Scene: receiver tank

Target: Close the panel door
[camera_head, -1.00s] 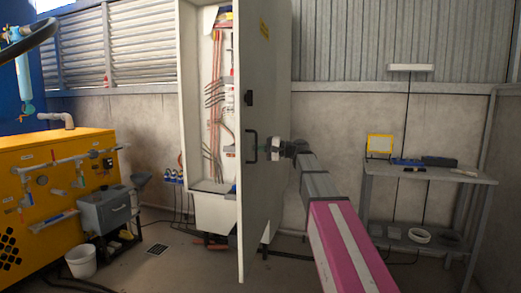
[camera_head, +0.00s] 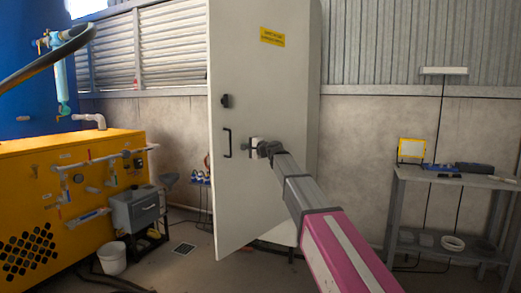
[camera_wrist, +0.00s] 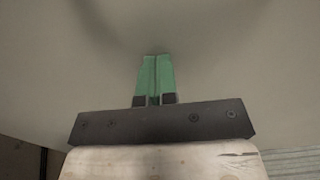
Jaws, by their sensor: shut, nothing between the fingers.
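The panel door (camera_head: 262,190) is a tall off-white panel with a yellow label, a black latch (camera_head: 225,101) and a black handle (camera_head: 227,142) near its left edge. It covers the view of the cabinet interior. My gripper (camera_head: 250,148) is at the door's outer face, right of the handle. In the wrist view my gripper (camera_wrist: 155,60) shows green fingertips pressed together with nothing between them, pointing at the pale door surface (camera_wrist: 230,60). The fingertips look very near or touching the surface; I cannot tell which.
A yellow machine (camera_head: 60,195) with pipes stands at the left. A grey box (camera_head: 136,208) and a white bucket (camera_head: 112,258) are beside it. A grey shelf table (camera_head: 455,182) with tools stands at the right. Floor is clear around the door's foot.

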